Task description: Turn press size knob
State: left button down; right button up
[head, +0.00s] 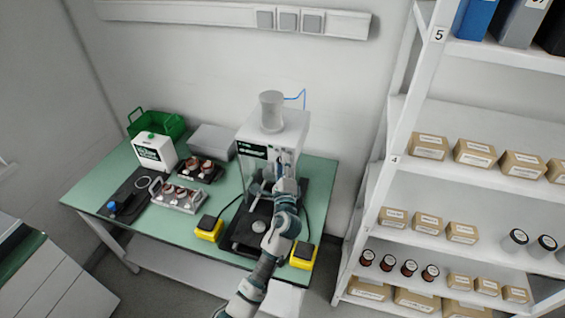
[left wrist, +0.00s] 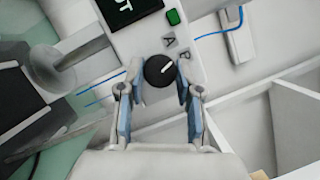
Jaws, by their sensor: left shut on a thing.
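The press (head: 272,130) is a white machine with a grey cylinder on top, standing on the green table. Its black round size knob (left wrist: 160,71) with a white pointer mark shows in the left wrist view, on the white panel below a green button (left wrist: 173,17) and a dark display (left wrist: 130,8). My left gripper (left wrist: 155,88) has its two blue-padded fingers on either side of the knob, shut on it. In the head view my left gripper (head: 283,163) is at the front of the press, and its wrist hides the knob. My right gripper is not seen.
Two yellow-and-black boxes (head: 208,228) (head: 303,254) flank the press. Trays with copper-coloured parts (head: 180,196), a white-green box (head: 154,151) and a green crate (head: 170,124) stand to the left. A white shelf (head: 412,90) with cartons stands close on the right.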

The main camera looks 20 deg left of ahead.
pick_arm(q)
jog(key=n+g+p, duration=0.2)
jog(key=n+p, duration=0.1)
jog(key=n, duration=0.2)
jog(key=shift+r, duration=0.1)
dwell(0.4)
jog(key=c, duration=0.8)
grip_release()
jog(key=v, duration=1.2)
jog(key=shift+w+d, duration=0.1)
